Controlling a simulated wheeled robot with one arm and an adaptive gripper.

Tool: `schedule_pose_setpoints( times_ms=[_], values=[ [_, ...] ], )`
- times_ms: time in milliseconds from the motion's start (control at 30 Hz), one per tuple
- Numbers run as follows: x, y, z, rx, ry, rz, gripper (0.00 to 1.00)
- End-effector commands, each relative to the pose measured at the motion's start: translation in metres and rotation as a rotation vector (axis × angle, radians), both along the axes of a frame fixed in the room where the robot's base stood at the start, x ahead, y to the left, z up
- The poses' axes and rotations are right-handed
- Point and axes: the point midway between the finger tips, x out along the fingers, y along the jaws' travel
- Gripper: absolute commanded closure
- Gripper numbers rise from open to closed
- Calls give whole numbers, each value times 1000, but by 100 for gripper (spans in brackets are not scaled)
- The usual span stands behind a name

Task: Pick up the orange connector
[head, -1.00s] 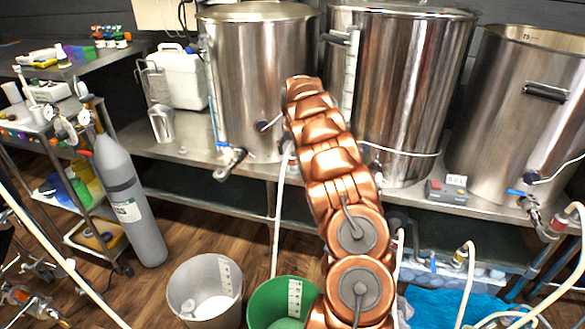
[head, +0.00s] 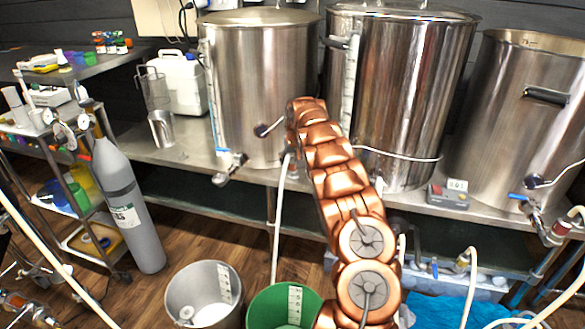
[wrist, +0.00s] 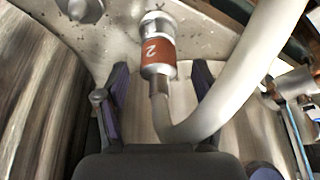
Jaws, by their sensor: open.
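The orange connector (wrist: 158,57), a metal fitting with an orange-brown band marked "2", stands between my gripper's fingers in the wrist view. A pale hose (wrist: 225,90) bends away from its lower metal end towards the upper right. My gripper (wrist: 160,72) is open, with one dark finger on each side of the connector and gaps visible on both sides. In the head view my copper arm reaches towards the shelf between the left and middle kettles, and it hides my gripper and this connector.
Steel kettles (head: 262,90) stand on a metal shelf (head: 180,150). Another red-banded connector (head: 555,231) is at the right kettle's valve. A grey bucket (head: 190,292), a green bucket (head: 265,305) and a gas cylinder (head: 130,205) stand on the floor. A white hose (head: 279,215) hangs near my arm.

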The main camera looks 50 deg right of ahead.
Motion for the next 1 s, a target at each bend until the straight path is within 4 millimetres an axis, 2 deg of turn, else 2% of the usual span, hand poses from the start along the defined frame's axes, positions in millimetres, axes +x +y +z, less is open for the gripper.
schedule_pose_setpoints(
  times_ms=[433,900,1000],
  values=[
    [11,-9,-28,4,1,0,32],
    [14,-12,-33,1,1,-1,32],
    [14,-12,-33,1,1,-1,42]
  ],
)
